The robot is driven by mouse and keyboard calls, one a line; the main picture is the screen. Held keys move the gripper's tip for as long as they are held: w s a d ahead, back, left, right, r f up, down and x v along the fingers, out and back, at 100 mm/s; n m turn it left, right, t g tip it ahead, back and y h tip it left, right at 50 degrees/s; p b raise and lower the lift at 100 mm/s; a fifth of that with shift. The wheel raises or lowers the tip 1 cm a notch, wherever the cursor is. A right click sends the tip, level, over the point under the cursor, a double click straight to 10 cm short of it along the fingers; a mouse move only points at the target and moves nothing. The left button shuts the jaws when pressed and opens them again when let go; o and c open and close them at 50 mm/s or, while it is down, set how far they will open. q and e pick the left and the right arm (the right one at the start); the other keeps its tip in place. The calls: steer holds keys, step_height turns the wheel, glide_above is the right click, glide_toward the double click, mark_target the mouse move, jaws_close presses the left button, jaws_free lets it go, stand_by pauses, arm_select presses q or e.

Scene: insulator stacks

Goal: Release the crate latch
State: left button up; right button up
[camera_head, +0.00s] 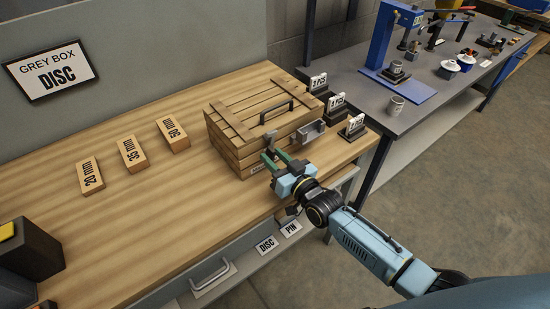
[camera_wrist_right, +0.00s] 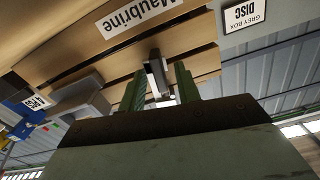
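The wooden crate (camera_head: 226,150) stands on the bench with its slatted lid down and a dark handle (camera_head: 277,111) on top. A small metal latch (camera_wrist_right: 157,78) is on the crate's front face. My right gripper (camera_head: 276,158) is at the crate's front. In the wrist view its two green fingers are apart, one on each side of the latch (camera_head: 270,141). I cannot tell whether either finger touches it. The fingers partly hide the lower front of the crate in the head view. My left gripper is not in view.
Three labelled wooden blocks (camera_head: 131,154) lie left on the bench. A dark box (camera_head: 29,252) is at lower left. The bench's middle is clear.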

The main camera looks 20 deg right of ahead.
steer(key=shift+c, duration=0.3)
jaws_close()
steer(key=shift+d, duration=0.1)
